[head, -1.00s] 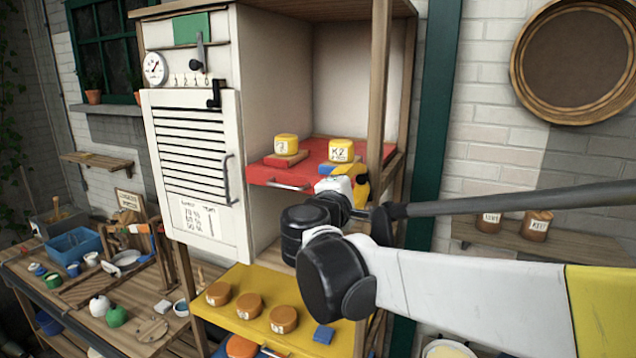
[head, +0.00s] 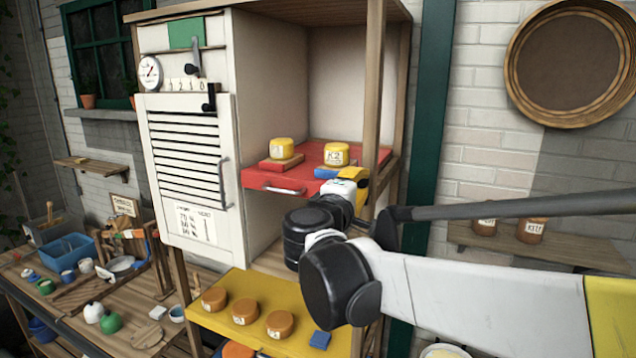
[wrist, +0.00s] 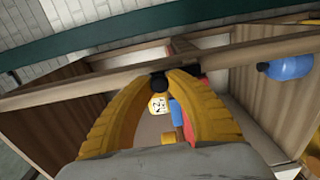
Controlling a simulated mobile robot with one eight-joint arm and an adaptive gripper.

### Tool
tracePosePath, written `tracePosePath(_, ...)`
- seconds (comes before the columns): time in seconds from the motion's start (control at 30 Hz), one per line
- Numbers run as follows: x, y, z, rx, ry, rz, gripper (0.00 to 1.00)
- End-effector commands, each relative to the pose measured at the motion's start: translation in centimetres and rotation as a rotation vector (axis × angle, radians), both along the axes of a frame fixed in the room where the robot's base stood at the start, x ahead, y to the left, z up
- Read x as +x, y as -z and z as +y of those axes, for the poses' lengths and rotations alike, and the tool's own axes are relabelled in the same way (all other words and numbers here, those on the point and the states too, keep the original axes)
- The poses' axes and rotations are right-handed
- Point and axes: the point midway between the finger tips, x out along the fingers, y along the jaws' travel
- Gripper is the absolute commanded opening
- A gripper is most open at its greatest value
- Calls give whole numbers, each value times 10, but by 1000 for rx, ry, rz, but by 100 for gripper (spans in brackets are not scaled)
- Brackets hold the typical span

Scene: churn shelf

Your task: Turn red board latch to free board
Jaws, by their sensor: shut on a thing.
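The red board (head: 262,178) lies on the upper shelf with a metal pull on its front edge. It bears two yellow jars, one marked K2 (head: 336,154). A blue piece (head: 325,173) shows at the board's right, just left of my gripper (head: 343,176). In the wrist view, the yellow fingers of my gripper (wrist: 160,82) close at their tips on a dark round knob (wrist: 158,83). A blue strip (wrist: 177,113) runs just beyond it. I cannot tell how the knob joins the blue strip, and the fingers hide much of the latch.
A wooden shelf post (head: 374,90) stands right beside my gripper. A yellow board (head: 215,322) with several orange jars lies below. A white louvred door (head: 195,225) is at the left. A wall shelf (head: 560,250) with jars is at the right.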

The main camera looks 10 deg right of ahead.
Motion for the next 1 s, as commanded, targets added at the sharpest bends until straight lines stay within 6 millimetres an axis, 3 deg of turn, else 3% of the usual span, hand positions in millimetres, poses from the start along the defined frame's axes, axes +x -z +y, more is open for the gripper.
tracePosePath(0.03,0,1,0,1,0,0,26)
tracePosePath(0.1,0,1,0,1,0,0,41)
tracePosePath(0.47,-4,0,3,0,-1,0,41)
tracePosePath(1.0,-87,0,64,1,-4,1,41)
